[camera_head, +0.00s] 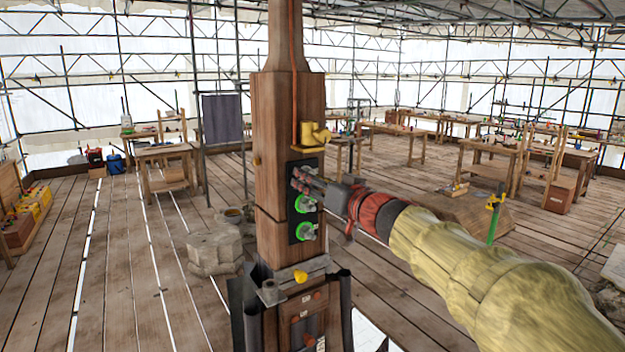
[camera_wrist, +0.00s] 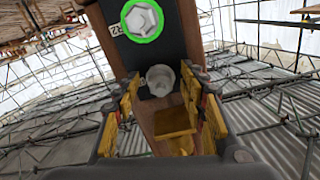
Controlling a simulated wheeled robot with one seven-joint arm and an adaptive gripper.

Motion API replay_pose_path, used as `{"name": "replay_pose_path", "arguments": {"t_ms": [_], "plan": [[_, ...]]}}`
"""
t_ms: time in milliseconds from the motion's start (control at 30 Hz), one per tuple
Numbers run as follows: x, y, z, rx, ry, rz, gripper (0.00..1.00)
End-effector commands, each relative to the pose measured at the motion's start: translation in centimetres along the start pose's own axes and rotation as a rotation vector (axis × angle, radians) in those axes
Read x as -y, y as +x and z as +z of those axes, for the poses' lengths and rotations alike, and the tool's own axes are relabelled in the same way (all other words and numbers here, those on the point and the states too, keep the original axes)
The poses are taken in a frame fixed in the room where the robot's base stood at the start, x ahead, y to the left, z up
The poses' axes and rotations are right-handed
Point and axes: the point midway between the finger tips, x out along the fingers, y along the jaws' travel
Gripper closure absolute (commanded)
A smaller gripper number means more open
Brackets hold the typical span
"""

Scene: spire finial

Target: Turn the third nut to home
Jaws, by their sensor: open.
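A dark plate (camera_head: 294,226) is fixed to the wooden post. Two nuts with bright green rings sit on it, a middle nut (camera_head: 305,203) and a lower nut (camera_head: 307,231). My gripper (camera_head: 308,181) is at the plate's upper part, above both, and hides what is there. In the wrist view one green-ringed nut (camera_wrist: 142,20) shows at the top. A grey nut without a green ring (camera_wrist: 160,79) lies between the tips of my open gripper (camera_wrist: 161,84). I cannot tell whether the fingers touch it.
A yellow fitting (camera_head: 314,134) with a ledge juts from the wooden post (camera_head: 285,100) just above the plate. A metal bracket (camera_head: 298,279) crosses the post below. Stone blocks (camera_head: 215,250) stand left of it.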

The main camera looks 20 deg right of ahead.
Motion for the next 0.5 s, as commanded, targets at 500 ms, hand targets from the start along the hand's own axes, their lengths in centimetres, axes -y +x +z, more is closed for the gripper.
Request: {"name": "replay_pose_path", "arguments": {"t_ms": [500], "plan": [[0.02, -0.04, 0.01, 0.000, 0.000, 0.000, 0.77]]}}
